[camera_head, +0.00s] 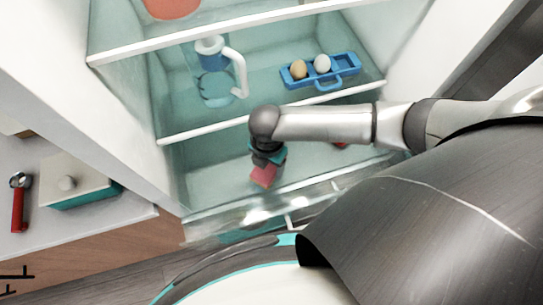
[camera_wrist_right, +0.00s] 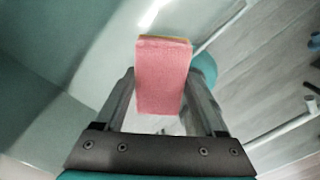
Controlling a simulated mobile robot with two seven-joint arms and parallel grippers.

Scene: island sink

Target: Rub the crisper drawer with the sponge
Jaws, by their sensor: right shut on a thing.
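A pink sponge (camera_head: 264,175) is held in my right gripper (camera_head: 266,160) inside the lower part of the open fridge. In the right wrist view the sponge (camera_wrist_right: 162,75) sits between the two fingers of the right gripper (camera_wrist_right: 160,100), with a thin yellowish layer at its far edge. The clear crisper drawer (camera_head: 215,222) is at the bottom of the fridge, below and in front of the sponge. I cannot tell whether the sponge touches it. My left gripper is not in view.
Above, a shelf (camera_head: 165,137) bears a blue egg tray (camera_head: 350,65) with two eggs and a clear pitcher (camera_head: 212,75) with a white handle. A small red thing (camera_head: 340,145) shows behind my arm. A teal-and-white box (camera_head: 75,182) and a red-handled tool (camera_head: 18,210) lie at left.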

